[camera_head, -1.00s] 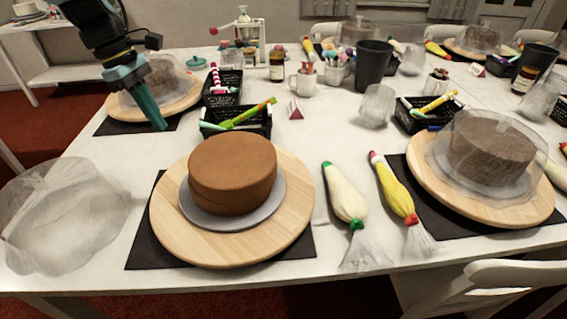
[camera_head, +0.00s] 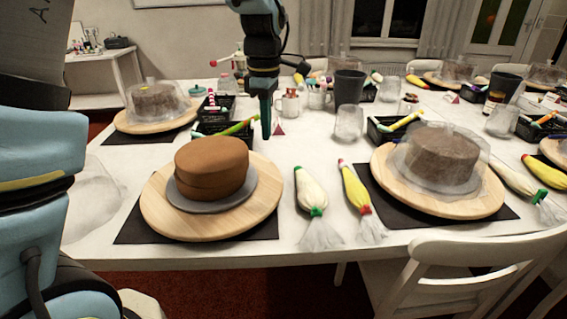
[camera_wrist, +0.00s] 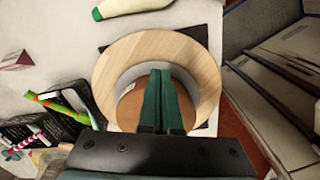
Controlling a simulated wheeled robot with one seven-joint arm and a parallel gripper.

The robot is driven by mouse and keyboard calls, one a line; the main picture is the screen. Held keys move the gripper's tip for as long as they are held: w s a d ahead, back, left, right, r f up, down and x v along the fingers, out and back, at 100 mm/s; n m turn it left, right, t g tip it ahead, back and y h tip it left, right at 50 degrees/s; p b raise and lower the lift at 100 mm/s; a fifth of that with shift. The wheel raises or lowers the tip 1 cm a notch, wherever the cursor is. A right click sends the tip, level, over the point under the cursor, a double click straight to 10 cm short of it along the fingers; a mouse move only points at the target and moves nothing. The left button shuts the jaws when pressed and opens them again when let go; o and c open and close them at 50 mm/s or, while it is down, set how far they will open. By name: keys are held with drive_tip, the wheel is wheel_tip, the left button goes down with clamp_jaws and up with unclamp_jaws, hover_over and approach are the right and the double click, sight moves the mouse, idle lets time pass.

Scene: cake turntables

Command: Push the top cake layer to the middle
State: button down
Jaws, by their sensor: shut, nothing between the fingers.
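The brown top cake layer (camera_head: 212,156) rests on a brown bottom layer (camera_head: 205,188) and sits slightly to the right of it in the head view. Both stand on a grey board (camera_head: 210,207) on a round wooden turntable (camera_head: 262,195). My gripper (camera_head: 265,136) is shut and empty, fingers pointing down, behind and to the right of the cake, apart from it in the head view. In the wrist view my shut green fingers (camera_wrist: 160,74) overlap the turntable (camera_wrist: 200,60) and hide much of the cake (camera_wrist: 130,106).
A black basket (camera_head: 235,132) with a green tool stands behind the cake. Two piping bags (camera_head: 311,195) lie right of the turntable. A covered cake (camera_head: 440,155) stands farther right on another turntable. A white chair (camera_head: 470,260) is at the front edge.

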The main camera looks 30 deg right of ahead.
sight(246, 156)
wheel_tip(246, 156, down, 10)
drive_tip(key=shift+s+f+p, duration=0.1)
drive_tip(key=shift+p, duration=0.75)
drive_tip(key=shift+w+a+r+p, duration=0.25)
drive_tip(key=shift+w+a+p, duration=0.3)
drive_tip(key=shift+w+a, duration=0.5)
drive_tip(key=shift+w+a+f, duration=0.1)
drive_tip(key=shift+w+a, duration=0.25)
drive_tip(key=shift+a, duration=0.05)
drive_tip(key=shift+w+a, duration=0.6)
drive_tip(key=shift+a, duration=0.05)
